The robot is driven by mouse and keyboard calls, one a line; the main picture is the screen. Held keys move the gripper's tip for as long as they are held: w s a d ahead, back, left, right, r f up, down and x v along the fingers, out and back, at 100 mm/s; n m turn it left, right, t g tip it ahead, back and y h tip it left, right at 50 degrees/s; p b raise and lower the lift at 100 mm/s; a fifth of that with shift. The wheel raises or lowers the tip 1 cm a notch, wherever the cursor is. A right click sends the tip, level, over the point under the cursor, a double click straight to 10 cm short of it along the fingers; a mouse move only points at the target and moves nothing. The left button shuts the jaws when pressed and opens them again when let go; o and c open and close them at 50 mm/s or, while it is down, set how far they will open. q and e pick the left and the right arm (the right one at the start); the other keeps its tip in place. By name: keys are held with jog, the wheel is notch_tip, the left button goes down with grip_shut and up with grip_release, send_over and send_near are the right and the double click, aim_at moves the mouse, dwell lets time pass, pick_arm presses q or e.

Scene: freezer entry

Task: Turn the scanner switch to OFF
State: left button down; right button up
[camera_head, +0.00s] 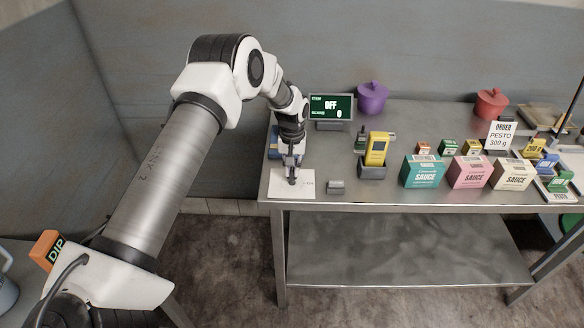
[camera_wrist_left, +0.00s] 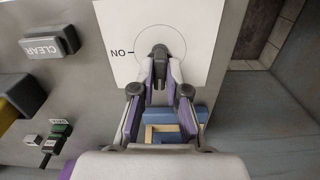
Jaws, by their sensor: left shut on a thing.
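A white switch plate (camera_head: 305,190) lies at the left front of the steel table. In the left wrist view the plate (camera_wrist_left: 212,22) has a thin circle, an ON mark (camera_wrist_left: 119,53) and a dark knob (camera_wrist_left: 158,48) in the circle. My left gripper (camera_head: 291,181) points down over the plate. In the left wrist view its fingers (camera_wrist_left: 158,66) are shut on the knob, hiding part of it. An OFF label is not visible there. A yellow scanner (camera_head: 377,149) stands upright in a dark holder (camera_head: 372,171). My right gripper is not in view.
A grey CLEAR button (camera_head: 336,187) sits right of the plate; it also shows in the left wrist view (camera_wrist_left: 48,42). Blue items (camera_head: 273,146) lie behind the gripper. Sauce boxes (camera_head: 470,172) stand to the right. Purple (camera_head: 371,98) and red (camera_head: 491,103) pots are at the back.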

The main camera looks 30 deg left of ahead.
aim_at(292, 170)
pick_arm(q)
jog(key=shift+w+r+n, duration=0.15)
jog(key=shift+n, duration=0.35)
jog(key=c, duration=1.3)
grip_release()
jog(key=shift+o, duration=0.6)
notch_tip(292, 170, up, 12)
jog(key=shift+f, duration=0.2)
